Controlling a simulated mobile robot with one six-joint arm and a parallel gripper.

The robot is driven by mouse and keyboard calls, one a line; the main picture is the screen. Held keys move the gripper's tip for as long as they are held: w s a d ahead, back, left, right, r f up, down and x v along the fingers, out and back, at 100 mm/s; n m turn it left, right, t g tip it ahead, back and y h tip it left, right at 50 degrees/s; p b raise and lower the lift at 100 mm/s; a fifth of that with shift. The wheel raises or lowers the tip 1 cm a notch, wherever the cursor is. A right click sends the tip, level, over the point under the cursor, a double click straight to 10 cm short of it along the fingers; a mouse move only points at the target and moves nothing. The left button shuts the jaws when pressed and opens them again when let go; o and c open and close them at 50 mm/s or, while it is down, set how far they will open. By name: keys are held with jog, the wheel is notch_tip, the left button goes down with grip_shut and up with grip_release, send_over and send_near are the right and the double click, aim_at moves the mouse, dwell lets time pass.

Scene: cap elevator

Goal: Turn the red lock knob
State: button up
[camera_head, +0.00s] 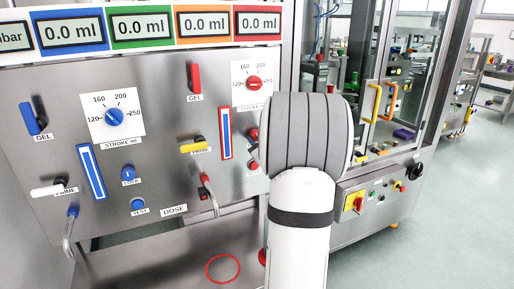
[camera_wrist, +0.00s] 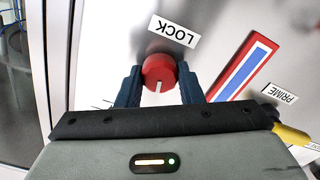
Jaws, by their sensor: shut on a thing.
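The red lock knob (camera_wrist: 159,70) is round with a white mark on its face, below an upside-down LOCK label (camera_wrist: 174,31) in the wrist view. The white mark points toward the bottom of that view. My gripper (camera_wrist: 160,80) has one dark blue finger on each side of the knob, shut on it. In the head view my arm covers the gripper, and a red knob (camera_head: 253,134) shows in part at the arm's left edge.
A red-framed blue strip (camera_wrist: 243,66) and a yellow lever (camera_wrist: 290,134) by the PRIME label are beside the knob. In the head view, a red dial (camera_head: 254,83) sits above, a blue lock knob (camera_head: 128,173) left. A glass-doored machine stands right.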

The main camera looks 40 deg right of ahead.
jog(key=shift+f+n+b, duration=0.15)
jog(key=shift+n+b, duration=8.55)
jog(key=shift+b, duration=1.05)
jog(key=o, duration=1)
jog(key=shift+c, duration=0.2)
jog(key=v, duration=0.7)
jog(key=shift+s+a, duration=0.15)
jog(key=shift+s, duration=0.2)
